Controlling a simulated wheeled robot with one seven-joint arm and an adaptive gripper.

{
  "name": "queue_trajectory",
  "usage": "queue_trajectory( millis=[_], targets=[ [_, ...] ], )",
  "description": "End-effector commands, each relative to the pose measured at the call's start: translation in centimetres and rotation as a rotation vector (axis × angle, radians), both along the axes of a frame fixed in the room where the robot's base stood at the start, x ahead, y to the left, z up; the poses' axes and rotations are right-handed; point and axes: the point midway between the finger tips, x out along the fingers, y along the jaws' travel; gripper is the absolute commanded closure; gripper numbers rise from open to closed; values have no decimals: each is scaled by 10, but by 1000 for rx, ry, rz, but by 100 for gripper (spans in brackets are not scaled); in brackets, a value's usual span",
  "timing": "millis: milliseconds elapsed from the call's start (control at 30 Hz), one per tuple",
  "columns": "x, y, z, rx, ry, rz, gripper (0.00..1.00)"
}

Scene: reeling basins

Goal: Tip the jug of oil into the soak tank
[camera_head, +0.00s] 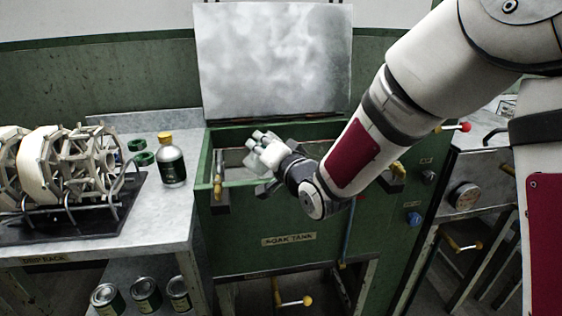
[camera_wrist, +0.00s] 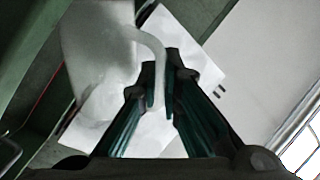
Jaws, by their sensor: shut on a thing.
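The soak tank (camera_head: 290,255) is a green, labelled box in the middle of the head view, with its grey lid (camera_head: 272,60) standing raised behind it. A pale jug (camera_head: 266,152) is tilted over the tank's opening, its top pointing up and left. In the wrist view the jug (camera_wrist: 92,50) is whitish, with a curved handle (camera_wrist: 152,45). My gripper (camera_wrist: 160,95) is shut on that handle between its dark green fingers. My arm hides the right part of the opening in the head view. The jug's contents and any flow cannot be made out.
A yellow-capped bottle (camera_head: 172,162) and a reel on a dark stand (camera_head: 80,215) occupy the left bench (camera_head: 165,235). Several tins (camera_head: 146,294) stand below. A bench with a gauge (camera_head: 464,196) is at right. Red- and yellow-tipped handles stick out around the tank.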

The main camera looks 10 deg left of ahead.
Motion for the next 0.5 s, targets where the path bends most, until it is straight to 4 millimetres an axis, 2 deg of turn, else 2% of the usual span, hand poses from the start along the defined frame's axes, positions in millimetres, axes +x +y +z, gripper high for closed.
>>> queue_trajectory(
  millis=[500],
  targets=[
    [-7, 12, -26, -174, -138, 7, 100]
  ],
)
